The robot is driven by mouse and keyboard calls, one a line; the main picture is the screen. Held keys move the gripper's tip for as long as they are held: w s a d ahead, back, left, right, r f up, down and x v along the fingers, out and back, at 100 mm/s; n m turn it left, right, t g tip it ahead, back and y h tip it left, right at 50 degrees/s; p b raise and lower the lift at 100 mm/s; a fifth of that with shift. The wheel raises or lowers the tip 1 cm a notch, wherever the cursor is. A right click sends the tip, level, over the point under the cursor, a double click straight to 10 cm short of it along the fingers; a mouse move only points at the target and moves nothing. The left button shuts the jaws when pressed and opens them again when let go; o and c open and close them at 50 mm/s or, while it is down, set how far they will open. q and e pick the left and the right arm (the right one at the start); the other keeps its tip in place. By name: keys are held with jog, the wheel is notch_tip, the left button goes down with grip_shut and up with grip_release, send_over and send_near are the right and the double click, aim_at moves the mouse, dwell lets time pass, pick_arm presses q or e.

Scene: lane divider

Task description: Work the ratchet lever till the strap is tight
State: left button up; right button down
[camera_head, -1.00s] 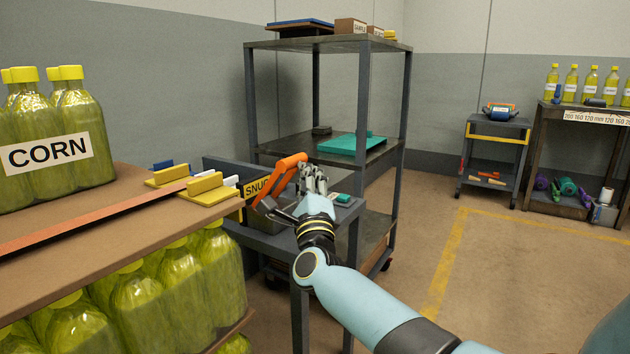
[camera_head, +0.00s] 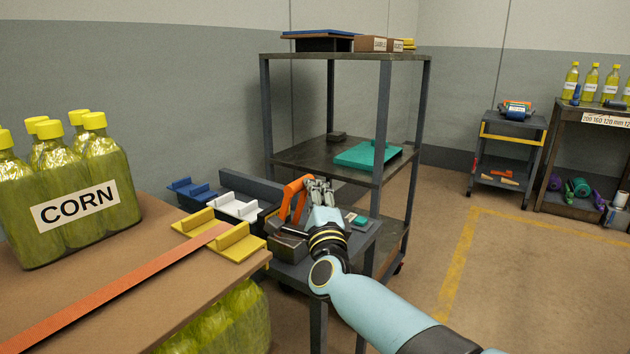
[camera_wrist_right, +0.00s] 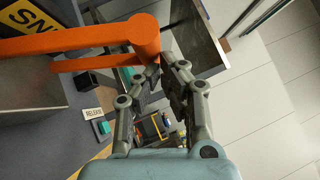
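The orange ratchet lever (camera_head: 291,199) stands raised and slanted on a dark cart (camera_head: 374,234) beyond the carton. In the right wrist view, its orange arms and round end (camera_wrist_right: 146,36) cross the top left. My right gripper (camera_head: 319,188) is close beside the lever's upper end. In the wrist view, its fingers (camera_wrist_right: 157,76) are apart, with background between them, at the round end; contact is unclear. An orange strap (camera_head: 110,297) runs over the brown carton top (camera_head: 190,292) to yellow edge pieces (camera_head: 240,245). My left gripper is out of view.
Yellow bottles labelled CORN (camera_head: 108,170) stand on the carton, with more bottles below. White (camera_head: 237,207) and blue (camera_head: 192,190) pieces lie beyond the yellow ones. A tall shelf (camera_head: 384,120) rises behind the cart. Open floor (camera_head: 510,265) lies to the right.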

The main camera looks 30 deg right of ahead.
jog(key=shift+w+a+r, duration=0.2)
jog(key=shift+w+a, duration=0.05)
jog(key=shift+w, duration=0.15)
dwell(0.5)
